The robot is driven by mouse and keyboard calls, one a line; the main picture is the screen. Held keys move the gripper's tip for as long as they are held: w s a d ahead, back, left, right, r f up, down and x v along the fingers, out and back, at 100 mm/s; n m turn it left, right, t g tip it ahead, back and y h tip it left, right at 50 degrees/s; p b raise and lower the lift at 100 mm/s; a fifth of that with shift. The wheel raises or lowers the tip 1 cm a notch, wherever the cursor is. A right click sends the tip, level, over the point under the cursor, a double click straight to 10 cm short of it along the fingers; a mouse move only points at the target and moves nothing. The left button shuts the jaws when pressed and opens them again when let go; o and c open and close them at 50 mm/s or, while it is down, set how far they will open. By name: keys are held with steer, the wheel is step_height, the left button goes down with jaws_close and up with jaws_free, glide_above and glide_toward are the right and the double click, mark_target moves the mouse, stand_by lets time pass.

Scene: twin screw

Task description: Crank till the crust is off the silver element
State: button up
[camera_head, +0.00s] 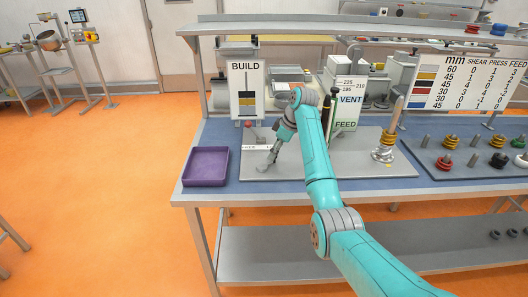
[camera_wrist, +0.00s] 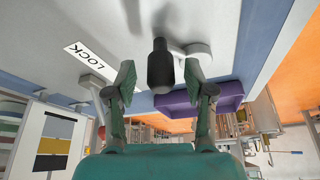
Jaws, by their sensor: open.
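My gripper (camera_head: 268,160) is open above the left part of the grey plate. In the wrist view, a dark upright knob (camera_wrist: 160,68) stands between and just beyond the spread fingertips (camera_wrist: 158,82), apart from both. A light grey crank arm (camera_wrist: 196,48) shows beside the knob. A white LOCK label (camera_wrist: 88,62) lies on the plate nearby, and it is partly hidden by my arm in the head view (camera_head: 254,147). A silver ringed element (camera_head: 383,153) stands around a slanted post at the plate's right end. Whether crust is on it is too small to tell.
A purple tray (camera_head: 206,167) lies at the bench's left. A pegboard with coloured rings (camera_head: 446,164) is at the right. The blue bench strip by the tray is clear.

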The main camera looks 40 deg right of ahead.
steer(key=shift+w+a+f, duration=0.15)
steer(key=shift+a+f, duration=0.05)
steer(key=shift+f, duration=0.25)
jaws_close()
